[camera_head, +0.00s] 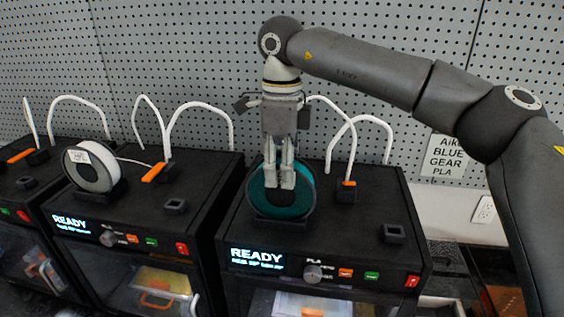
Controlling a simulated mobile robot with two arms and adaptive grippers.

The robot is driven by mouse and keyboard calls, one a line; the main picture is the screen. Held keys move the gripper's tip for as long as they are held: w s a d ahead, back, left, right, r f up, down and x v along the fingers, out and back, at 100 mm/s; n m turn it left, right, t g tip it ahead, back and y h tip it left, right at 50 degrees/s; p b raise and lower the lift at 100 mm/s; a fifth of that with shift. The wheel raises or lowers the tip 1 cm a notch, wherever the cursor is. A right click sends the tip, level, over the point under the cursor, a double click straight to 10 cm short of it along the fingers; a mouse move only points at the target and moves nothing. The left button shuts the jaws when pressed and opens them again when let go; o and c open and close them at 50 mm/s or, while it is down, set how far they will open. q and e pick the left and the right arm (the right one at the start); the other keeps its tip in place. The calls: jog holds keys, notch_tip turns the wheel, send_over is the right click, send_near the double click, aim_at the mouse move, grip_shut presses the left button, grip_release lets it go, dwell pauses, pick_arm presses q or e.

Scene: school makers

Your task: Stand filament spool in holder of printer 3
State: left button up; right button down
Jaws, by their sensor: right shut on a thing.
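A teal filament spool (299,203) stands upright on top of the right-hand printer (345,235), at its left front. Its lower edge is at a dark holder (280,222) there; whether it is fully seated I cannot tell. My right gripper (279,184) points straight down over the spool and is shut on it, with its fingers covering the spool's upper middle. My left gripper is not in view.
A middle printer (200,190) carries a white spool (92,168) in its holder. Another printer stands at the far left. White tubes (357,150) arch up behind the spools. A pegboard wall (200,50) with a paper sign (446,157) is behind.

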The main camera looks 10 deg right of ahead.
jog(key=shift+s, duration=0.1)
jog(key=shift+f, duration=0.15)
jog(key=c, duration=1.1)
grip_release()
jog(key=shift+o, duration=1.1)
